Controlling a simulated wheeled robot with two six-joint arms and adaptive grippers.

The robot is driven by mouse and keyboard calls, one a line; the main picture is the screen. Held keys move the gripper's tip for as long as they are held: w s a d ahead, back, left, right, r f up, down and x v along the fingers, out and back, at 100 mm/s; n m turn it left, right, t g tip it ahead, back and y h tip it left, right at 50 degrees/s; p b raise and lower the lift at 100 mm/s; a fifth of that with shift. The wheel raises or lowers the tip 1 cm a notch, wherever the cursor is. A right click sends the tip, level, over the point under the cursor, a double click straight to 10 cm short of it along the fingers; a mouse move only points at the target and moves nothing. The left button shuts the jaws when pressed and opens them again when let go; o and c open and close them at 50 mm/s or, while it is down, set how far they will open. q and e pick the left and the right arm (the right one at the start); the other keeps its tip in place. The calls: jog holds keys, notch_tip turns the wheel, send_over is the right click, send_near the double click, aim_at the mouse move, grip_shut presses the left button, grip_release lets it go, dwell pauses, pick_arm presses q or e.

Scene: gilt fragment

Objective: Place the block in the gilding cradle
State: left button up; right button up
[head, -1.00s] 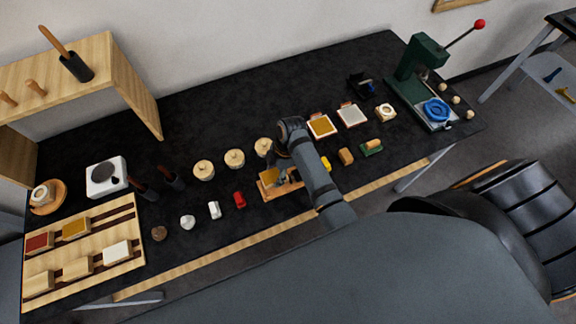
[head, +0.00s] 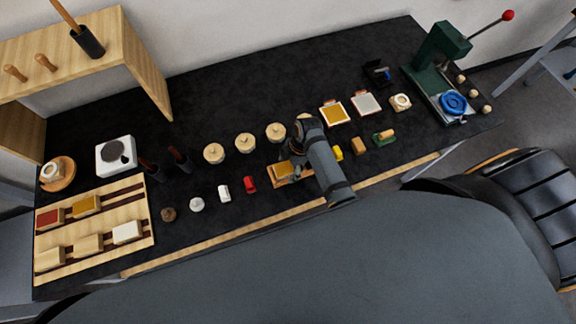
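A small gold-topped block (head: 283,168) is at the wooden cradle (head: 279,181), near the front middle of the dark bench. My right gripper (head: 291,173) reaches down from the right, just beside the block and over the cradle. The fingers are small and dark and partly hidden by my arm, so I cannot tell whether they grip the block. I also cannot tell whether the block rests in the cradle or is held just above it. My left gripper is not in view.
Several round lidded jars (head: 245,143) stand behind the cradle. A red piece (head: 249,184) and a white one (head: 223,193) are to its left. A wooden rack (head: 143,239) with blocks lies at left; a green press (head: 436,55) stands at right. The bench's back middle is clear.

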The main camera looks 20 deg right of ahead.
jog(key=shift+w, duration=0.1)
jog(key=shift+w+d+r, duration=0.1)
jog(key=shift+w+r, duration=0.05)
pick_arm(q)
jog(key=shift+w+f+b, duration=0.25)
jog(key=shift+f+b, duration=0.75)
pick_arm(e)
jog(key=v, duration=1.1)
jog(key=shift+r, duration=0.3)
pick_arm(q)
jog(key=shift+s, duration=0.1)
